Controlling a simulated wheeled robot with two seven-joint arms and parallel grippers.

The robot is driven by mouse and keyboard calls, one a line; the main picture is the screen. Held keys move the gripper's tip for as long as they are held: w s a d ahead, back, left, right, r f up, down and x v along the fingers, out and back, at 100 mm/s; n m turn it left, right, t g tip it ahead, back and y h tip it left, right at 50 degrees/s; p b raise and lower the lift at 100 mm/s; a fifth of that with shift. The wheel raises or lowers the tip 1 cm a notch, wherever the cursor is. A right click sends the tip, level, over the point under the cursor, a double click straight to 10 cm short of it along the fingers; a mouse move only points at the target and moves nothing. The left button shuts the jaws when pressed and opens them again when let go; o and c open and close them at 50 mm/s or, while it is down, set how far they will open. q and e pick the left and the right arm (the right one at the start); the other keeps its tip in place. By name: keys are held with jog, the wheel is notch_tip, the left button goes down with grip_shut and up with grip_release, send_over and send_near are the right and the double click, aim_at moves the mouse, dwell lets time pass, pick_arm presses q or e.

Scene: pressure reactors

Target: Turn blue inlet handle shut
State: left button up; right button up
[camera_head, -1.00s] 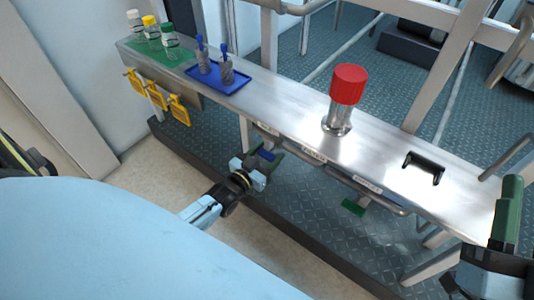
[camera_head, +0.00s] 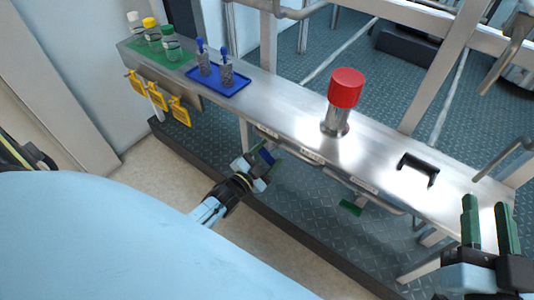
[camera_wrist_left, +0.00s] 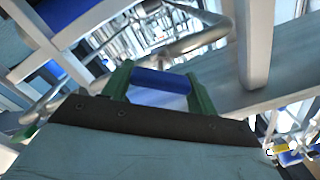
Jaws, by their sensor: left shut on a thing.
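The blue inlet handle (camera_head: 266,155) sits below the front edge of the steel bench, mostly hidden in the head view. My left gripper (camera_head: 270,158) is shut on it. In the left wrist view, the blue handle (camera_wrist_left: 160,82) lies crosswise between the two green fingers of my left gripper (camera_wrist_left: 160,88), touching both sides. My right gripper (camera_head: 488,218) is at the lower right in the head view. Its two green fingers point up and stand apart, with nothing between them.
The bench (camera_head: 285,105) carries a red-capped steel cylinder (camera_head: 345,90), a black bracket (camera_head: 418,168), a blue tray (camera_head: 238,88) and several bottles. A green handle (camera_head: 350,207) hangs below the bench edge. Yellow tags (camera_head: 180,110) hang at the left. Pipes run under the bench.

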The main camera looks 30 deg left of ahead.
pick_arm(q)
jog(key=m, duration=0.2)
jog(key=shift+d+m, duration=0.1)
jog(key=shift+m, duration=0.3)
jog(key=shift+f+m, duration=0.1)
jog(key=shift+m, duration=1.7)
jog(key=shift+f+m+b, duration=0.1)
jog(key=shift+m+b, duration=0.45)
jog(key=shift+m, duration=1.45)
pick_arm(e)
jog(key=shift+s+a+r+t+y, duration=0.1)
jog(key=shift+s+r+t+y, duration=0.1)
jog(key=shift+r+t, duration=0.35)
jog(key=shift+s+a+r+t+y, duration=0.1)
jog(key=shift+r+t+y, duration=0.15)
jog(key=shift+r, duration=0.45)
jog(key=shift+s+r+t+y, duration=0.15)
jog(key=shift+r+t, duration=0.35)
jog(key=shift+r, duration=0.15)
pick_arm(q)
jog(key=o, duration=1)
jog(key=shift+s, duration=0.1)
